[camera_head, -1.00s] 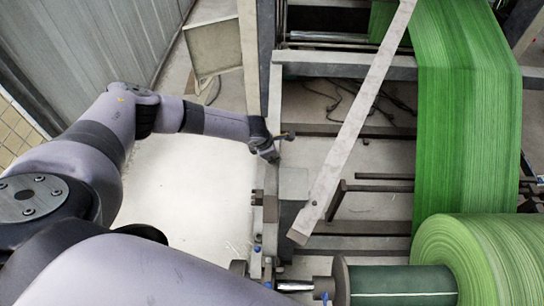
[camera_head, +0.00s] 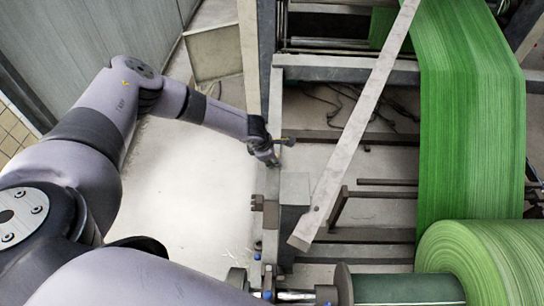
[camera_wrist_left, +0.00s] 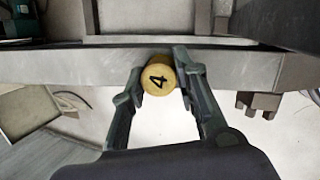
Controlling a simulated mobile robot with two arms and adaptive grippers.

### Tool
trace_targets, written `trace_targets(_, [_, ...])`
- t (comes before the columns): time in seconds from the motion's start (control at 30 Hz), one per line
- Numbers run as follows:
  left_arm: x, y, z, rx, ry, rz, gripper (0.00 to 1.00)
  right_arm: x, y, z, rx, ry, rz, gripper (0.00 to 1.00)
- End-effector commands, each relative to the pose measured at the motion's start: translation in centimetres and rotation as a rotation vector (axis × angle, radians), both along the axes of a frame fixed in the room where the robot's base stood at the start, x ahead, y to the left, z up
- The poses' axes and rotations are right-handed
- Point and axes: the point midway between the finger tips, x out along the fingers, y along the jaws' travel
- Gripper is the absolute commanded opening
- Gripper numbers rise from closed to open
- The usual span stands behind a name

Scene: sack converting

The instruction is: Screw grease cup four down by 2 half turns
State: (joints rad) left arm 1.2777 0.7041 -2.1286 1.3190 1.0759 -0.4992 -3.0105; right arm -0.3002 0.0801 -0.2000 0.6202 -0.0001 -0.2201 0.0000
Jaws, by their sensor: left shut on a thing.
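Grease cup four (camera_wrist_left: 159,76) is a small yellow-brown round cup with a black 4 on its face, at the edge of a grey steel beam (camera_wrist_left: 60,66) in the left wrist view. The 4 is turned on its side. My left gripper (camera_wrist_left: 158,80) is shut on the cup, one finger on each side. In the head view my left gripper (camera_head: 268,157) is at the frame's left beam; the cup is too small and covered to make out there. My right gripper is not in view.
A slanted pale bar (camera_head: 355,125) crosses the frame right of my left gripper. Green woven web (camera_head: 470,120) runs down to a large green roll (camera_head: 490,260). A grey block (camera_head: 294,190) stands near the gripper. Pale floor (camera_head: 190,190) left of the frame is clear.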

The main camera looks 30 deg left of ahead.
Motion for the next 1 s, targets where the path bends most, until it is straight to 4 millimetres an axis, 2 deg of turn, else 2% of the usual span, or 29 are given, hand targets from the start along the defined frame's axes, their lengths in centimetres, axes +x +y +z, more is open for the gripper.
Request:
trace_targets(0.33, [0.1,0.0,0.1,0.0,-0.003,0.0,0.48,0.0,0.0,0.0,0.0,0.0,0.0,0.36])
trace_targets(0.67, [0.0,0.0,0.2,-0.001,-0.001,0.001,0.48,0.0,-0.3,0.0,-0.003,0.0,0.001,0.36])
trace_targets(0.87, [-0.7,0.2,2.2,-0.002,-0.003,0.0,0.48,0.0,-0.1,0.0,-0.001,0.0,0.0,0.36])
trace_targets(1.0, [-1.7,0.3,4.8,-0.004,-0.004,0.002,0.48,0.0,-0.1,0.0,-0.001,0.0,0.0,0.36])
